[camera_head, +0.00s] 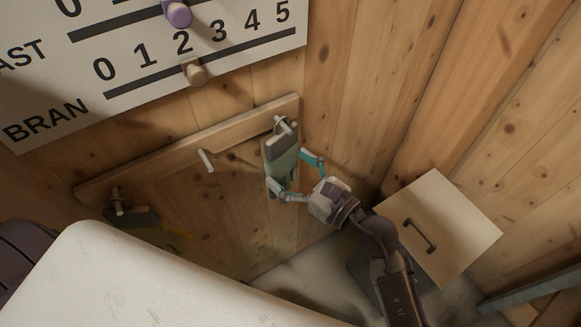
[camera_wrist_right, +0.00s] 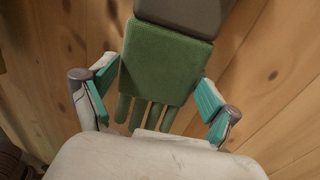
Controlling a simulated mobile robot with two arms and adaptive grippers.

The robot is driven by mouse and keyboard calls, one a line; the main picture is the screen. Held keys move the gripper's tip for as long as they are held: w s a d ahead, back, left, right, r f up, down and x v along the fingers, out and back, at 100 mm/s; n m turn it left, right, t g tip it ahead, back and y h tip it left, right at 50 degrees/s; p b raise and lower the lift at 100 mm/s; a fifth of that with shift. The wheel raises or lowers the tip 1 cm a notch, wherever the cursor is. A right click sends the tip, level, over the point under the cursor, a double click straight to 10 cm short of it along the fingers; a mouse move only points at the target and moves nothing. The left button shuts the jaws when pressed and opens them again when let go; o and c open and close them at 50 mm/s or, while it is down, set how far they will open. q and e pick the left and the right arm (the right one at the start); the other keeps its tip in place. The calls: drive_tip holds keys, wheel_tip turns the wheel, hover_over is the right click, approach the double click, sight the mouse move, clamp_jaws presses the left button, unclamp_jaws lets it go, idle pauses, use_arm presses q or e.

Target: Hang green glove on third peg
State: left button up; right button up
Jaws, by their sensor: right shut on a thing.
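The green glove (camera_head: 281,167) has a grey cuff (camera_head: 282,142) and is upright with its fingers pointing down, against the wooden wall. Its top is at the third peg (camera_head: 283,123), at the right end of the peg rail. A small loop shows there, but I cannot tell whether it is around the peg. My right gripper (camera_head: 296,178) is shut on the green glove, one finger on each side. The right wrist view shows the green palm (camera_wrist_right: 160,65) between the teal pads; the peg is out of that view. My left gripper is not in view.
The wooden rail (camera_head: 190,148) has a bare middle peg (camera_head: 206,161). A dark glove (camera_head: 133,218) hangs at the left peg. A white surface (camera_head: 150,280) fills the front left. A pale box with a dark handle (camera_head: 440,225) stands right of my arm.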

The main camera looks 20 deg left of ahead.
drive_tip(key=o, duration=0.9)
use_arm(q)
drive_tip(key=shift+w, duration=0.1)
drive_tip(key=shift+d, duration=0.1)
use_arm(e)
drive_tip(key=v, duration=1.2)
